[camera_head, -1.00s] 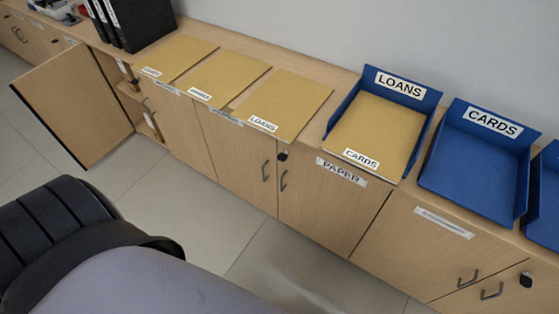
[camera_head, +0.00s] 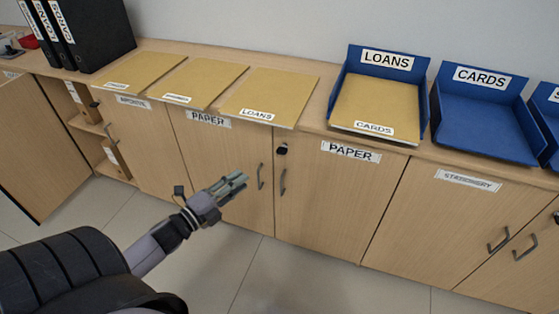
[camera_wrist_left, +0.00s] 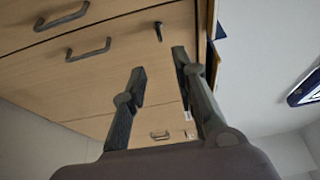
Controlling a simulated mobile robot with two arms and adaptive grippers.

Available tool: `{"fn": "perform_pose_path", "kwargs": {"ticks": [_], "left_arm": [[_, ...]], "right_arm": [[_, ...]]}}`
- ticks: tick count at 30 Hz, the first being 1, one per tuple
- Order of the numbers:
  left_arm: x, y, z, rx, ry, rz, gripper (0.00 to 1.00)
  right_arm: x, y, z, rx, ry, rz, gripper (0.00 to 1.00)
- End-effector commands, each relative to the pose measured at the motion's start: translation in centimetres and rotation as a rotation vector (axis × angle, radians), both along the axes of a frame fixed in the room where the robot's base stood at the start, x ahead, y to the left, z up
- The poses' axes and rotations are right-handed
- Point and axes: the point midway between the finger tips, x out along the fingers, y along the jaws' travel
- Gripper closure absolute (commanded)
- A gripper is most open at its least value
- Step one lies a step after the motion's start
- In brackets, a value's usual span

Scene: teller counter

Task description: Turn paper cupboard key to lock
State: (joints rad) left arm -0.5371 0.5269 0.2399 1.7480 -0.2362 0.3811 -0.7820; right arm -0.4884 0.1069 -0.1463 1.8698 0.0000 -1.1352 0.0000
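The paper cupboard is a pair of light wood doors, with a PAPER label on the left door (camera_head: 225,160) and another on the right door (camera_head: 325,200). A small dark key (camera_head: 283,149) sits in the lock at the right door's upper left corner, above the handles; it also shows in the left wrist view (camera_wrist_left: 158,31). Its exact turn is too small to tell. My left gripper (camera_head: 240,179) is in front of the left door, left of and lower than the key, apart from it. Its fingers (camera_wrist_left: 159,62) are spread and empty. My right gripper is out of view.
Grey bar handles (camera_head: 261,176) (camera_head: 283,182) stick out below the key. Envelopes (camera_head: 268,92) and blue trays (camera_head: 380,88) stand on the counter above. A cupboard door (camera_head: 40,145) stands open at the left. The floor in front is clear.

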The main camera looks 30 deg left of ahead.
Motion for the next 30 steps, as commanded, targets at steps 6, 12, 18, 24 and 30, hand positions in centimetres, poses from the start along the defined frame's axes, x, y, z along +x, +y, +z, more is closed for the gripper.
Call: {"fn": "perform_pose_path", "kwargs": {"ticks": [6,12,18,24,30], "left_arm": [[4.1,-0.6,0.0,-0.002,-0.003,0.001,0.73],[8.5,-1.3,0.0,-0.003,-0.001,0.002,0.73],[12.6,-1.9,0.0,-0.004,0.001,0.003,0.73],[15.3,-2.3,-0.1,-0.005,0.004,0.004,0.73],[16.3,-2.5,-0.1,-0.005,0.005,0.004,0.73]], "right_arm": [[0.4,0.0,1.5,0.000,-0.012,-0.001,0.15],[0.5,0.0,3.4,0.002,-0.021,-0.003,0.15],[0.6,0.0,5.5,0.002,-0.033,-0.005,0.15],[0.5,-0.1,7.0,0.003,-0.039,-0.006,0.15],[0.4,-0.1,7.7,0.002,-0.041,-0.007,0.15]]}}
